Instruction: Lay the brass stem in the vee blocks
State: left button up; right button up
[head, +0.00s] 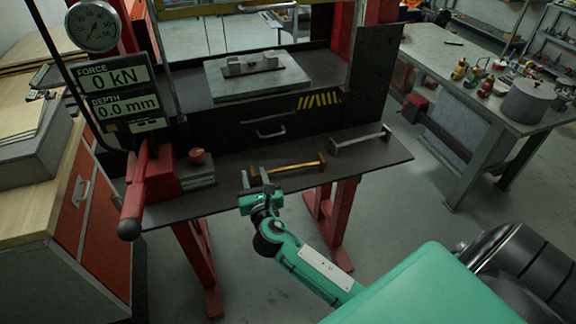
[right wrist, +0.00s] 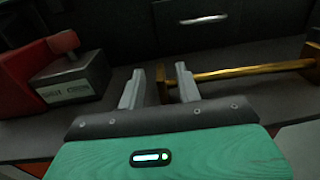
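The brass stem (head: 290,167) lies on the dark front shelf of the press, with a crosswise end piece at each end. My right gripper (head: 256,180) is at its left end, with the fingers open. In the right wrist view the stem (right wrist: 240,73) runs behind the right finger, and its left end piece (right wrist: 162,85) shows between the two fingertips (right wrist: 160,80). I cannot tell whether the fingers touch it. The grey vee blocks (head: 234,67) appear to sit on the plate in the press, with nothing lying across them. My left gripper is not in view.
A grey bar (head: 360,139) lies right of the stem on the shelf (head: 385,157). A red pump with a lever (head: 133,195) stands at the shelf's left. The press plate (head: 290,77) is higher and farther back, between red posts. A bench (head: 440,60) stands at right.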

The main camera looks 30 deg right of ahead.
jog(key=shift+w+d, duration=0.15)
jog(key=shift+w, duration=0.35)
grip_shut()
